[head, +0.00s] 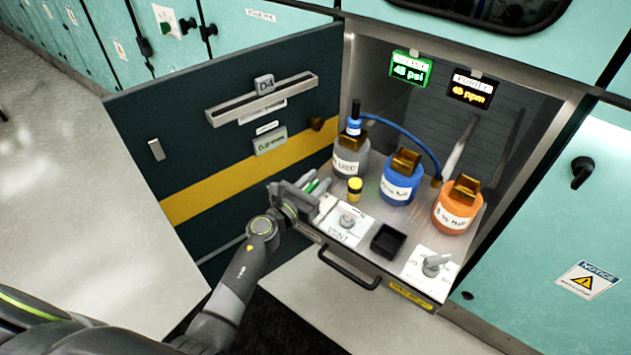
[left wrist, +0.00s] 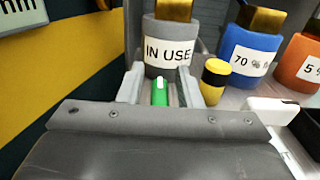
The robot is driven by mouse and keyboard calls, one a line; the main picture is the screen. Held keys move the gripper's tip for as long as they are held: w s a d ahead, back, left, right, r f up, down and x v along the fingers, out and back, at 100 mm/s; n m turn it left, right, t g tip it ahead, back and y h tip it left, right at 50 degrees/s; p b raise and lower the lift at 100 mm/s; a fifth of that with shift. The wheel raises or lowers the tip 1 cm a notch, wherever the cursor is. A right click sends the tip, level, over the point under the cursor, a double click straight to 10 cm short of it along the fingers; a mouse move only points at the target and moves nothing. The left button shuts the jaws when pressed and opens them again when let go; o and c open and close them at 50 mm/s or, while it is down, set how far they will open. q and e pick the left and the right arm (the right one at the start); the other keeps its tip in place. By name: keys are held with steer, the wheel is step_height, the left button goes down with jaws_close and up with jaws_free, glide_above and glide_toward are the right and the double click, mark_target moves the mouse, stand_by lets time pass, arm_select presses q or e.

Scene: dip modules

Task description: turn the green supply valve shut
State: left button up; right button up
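The green valve handle (head: 314,186) is at the left front corner of the cabinet's shelf, partly hidden by my left gripper (head: 308,193). In the left wrist view the green handle (left wrist: 160,92) has a pale tip and stands between my two fingers, in front of the grey bottle. The fingers are apart, with a small gap showing on each side of the handle, so the left gripper (left wrist: 161,92) looks open around it. The handle's base is hidden. My right gripper is not in view.
Behind the handle stands a grey "IN USE" bottle (head: 350,160). Blue (head: 400,182) and orange (head: 455,212) bottles and a small yellow jar (head: 354,190) are to the right. A grey VENT knob (head: 347,221) is close by. The open dark door (head: 215,150) is at left.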

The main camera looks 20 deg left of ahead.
arm_select(q)
jaws_close()
